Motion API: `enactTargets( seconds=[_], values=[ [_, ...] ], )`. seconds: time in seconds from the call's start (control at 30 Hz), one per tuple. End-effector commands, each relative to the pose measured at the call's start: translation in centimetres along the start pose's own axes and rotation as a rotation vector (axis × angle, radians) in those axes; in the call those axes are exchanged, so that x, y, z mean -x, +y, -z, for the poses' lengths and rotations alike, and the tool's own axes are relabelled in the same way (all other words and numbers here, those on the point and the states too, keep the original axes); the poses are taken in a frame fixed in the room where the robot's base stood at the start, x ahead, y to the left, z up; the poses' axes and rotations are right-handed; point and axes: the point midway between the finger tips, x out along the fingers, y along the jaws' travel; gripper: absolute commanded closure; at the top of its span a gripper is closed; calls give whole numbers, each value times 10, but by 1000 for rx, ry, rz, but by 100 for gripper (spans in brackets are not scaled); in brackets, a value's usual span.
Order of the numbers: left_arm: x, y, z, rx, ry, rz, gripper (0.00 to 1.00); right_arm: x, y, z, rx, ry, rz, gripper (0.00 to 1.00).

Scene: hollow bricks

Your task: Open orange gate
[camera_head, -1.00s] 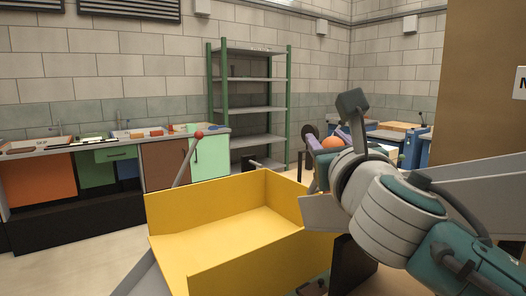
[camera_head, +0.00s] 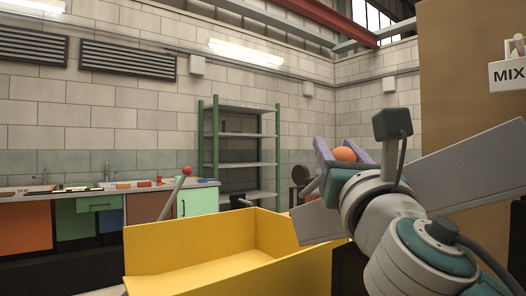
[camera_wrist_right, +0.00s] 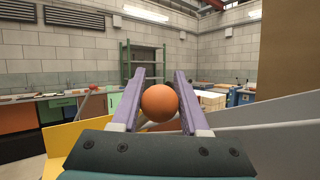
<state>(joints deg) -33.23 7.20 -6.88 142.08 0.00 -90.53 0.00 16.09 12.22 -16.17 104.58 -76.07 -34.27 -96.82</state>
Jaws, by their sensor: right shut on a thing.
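An orange ball (camera_head: 344,154), perhaps a lever knob, is between the purple fingers of my right gripper (camera_head: 343,145). In the right wrist view the orange ball (camera_wrist_right: 159,103) sits between the two fingers (camera_wrist_right: 154,75), and the gripper is shut on it. A pale bar shows partly behind the ball there; what it joins is hidden. The gripper is above and to the right of a yellow bin (camera_head: 210,275). No orange gate can be made out clearly in either view. My left gripper is not in view.
A lever with a red knob (camera_head: 187,170) rises behind the yellow bin. A counter with coloured fronts (camera_head: 75,220) and a green-posted shelf (camera_head: 240,137) stand at the back wall. A brown panel (camera_head: 460,110) with a MIX sign (camera_head: 507,74) is at the right.

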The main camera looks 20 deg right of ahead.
Motion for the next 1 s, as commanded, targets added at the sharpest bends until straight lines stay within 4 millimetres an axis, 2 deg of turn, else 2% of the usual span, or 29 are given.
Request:
enactTargets(
  seconds=[0.33, 0.37, 0.6, 1.0],
  values=[
    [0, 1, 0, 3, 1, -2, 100, 0, -3, 0, 4, -1, 8, 100],
    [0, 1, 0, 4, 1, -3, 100, 0, -3, 0, 4, -1, 8, 53],
    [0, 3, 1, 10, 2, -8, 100, 0, -2, 0, 3, 0, 6, 27],
    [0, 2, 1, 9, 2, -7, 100, 0, -2, 1, 2, 2, 7, 27]
  ],
)
